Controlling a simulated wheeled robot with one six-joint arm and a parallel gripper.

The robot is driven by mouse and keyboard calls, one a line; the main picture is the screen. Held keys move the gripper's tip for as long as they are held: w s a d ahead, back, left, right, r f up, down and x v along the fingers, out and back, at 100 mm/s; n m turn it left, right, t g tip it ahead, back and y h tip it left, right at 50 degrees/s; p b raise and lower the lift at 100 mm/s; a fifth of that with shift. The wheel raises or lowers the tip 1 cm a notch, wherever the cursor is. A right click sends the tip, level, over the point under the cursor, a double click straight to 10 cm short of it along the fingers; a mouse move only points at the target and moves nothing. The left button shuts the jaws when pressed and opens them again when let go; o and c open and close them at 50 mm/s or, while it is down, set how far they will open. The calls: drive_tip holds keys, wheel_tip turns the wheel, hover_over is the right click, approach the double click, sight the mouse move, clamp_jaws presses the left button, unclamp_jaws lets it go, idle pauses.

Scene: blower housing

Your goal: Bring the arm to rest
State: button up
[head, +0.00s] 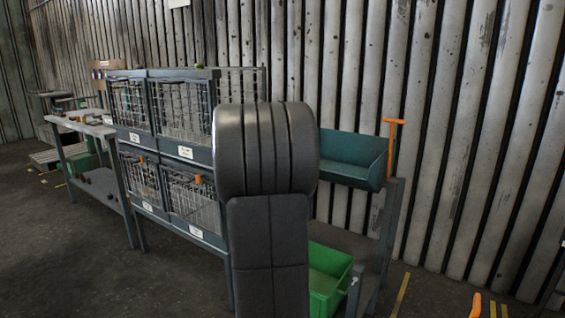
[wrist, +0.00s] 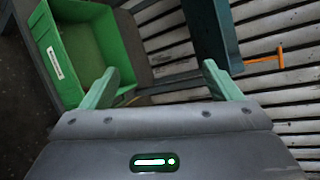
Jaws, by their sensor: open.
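My gripper (wrist: 160,92) shows in the wrist view with its two pale green fingers spread wide apart. Nothing is between them. In the head view my own dark arm fills the middle of the picture and hides the gripper and part of the rack behind it. In the wrist view a green bin (wrist: 84,45) with a white label lies beyond the left finger, apart from it. The same bin (head: 326,280) shows low in the head view, to the right of my arm.
A wire-cage rack (head: 185,152) stands left of my arm, with a workbench (head: 85,126) farther left. A teal tray (head: 350,152) sits on a stand at right, beside an orange handle (head: 393,150). The corrugated wall (head: 440,120) is behind. Open floor (head: 60,260) lies at front left.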

drive_tip(key=s+n, duration=0.1)
drive_tip(key=s+r+n+g+y+p, duration=0.1)
drive_tip(key=s+n, duration=0.1)
drive_tip(key=s+r+n+p, duration=0.1)
drive_tip(key=shift+s+a+r+n+y, duration=0.15)
drive_tip(key=shift+s+a+n+y, duration=0.15)
drive_tip(key=shift+n+y, duration=0.1)
